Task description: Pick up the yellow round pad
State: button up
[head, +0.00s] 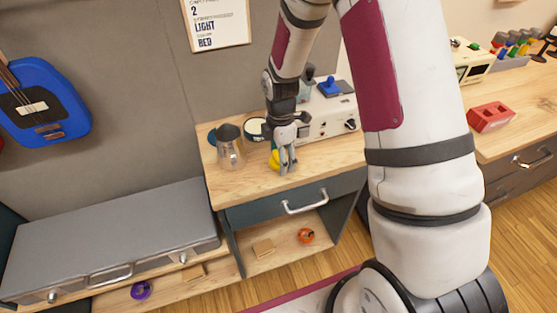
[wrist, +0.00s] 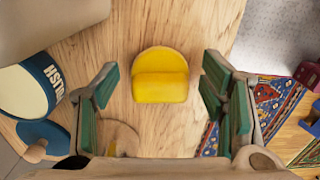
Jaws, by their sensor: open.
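The yellow round pad (wrist: 160,78) lies on the wooden tabletop in the wrist view, with a rounded outline and a thicker front part. It sits between and just beyond my open gripper's fingers. In the head view the pad (head: 274,160) shows only partly, behind my gripper (head: 287,168). My gripper points down over the small wooden table. In the wrist view its green-lined fingers (wrist: 163,100) are wide apart, one on each side of the pad. They do not appear to touch it.
A metal pitcher (head: 230,147) stands left of my gripper, and a white device (head: 328,121) stands to its right. In the wrist view a can with a blue label (wrist: 30,87) is close to the left finger. The tabletop's front part (head: 245,187) is bare.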

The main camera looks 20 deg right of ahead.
jog(key=c, duration=1.2)
jog(key=shift+r, duration=0.9)
jog(key=shift+s+a+r, duration=0.1)
jog(key=shift+s+r, duration=0.1)
jog(key=shift+r, duration=0.3)
jog(key=shift+s+a+r, duration=0.1)
jog(key=shift+s+r, duration=0.05)
jog(key=shift+r, duration=0.3)
jog(key=s+a, duration=0.1)
jog(key=s, duration=0.4)
jog(key=s+a+r, duration=0.1)
jog(key=s, duration=0.4)
jog(key=s+a, duration=0.1)
jog(key=s, duration=0.3)
jog(key=shift+s+a+r, duration=0.15)
jog(key=shift+s+a, duration=0.25)
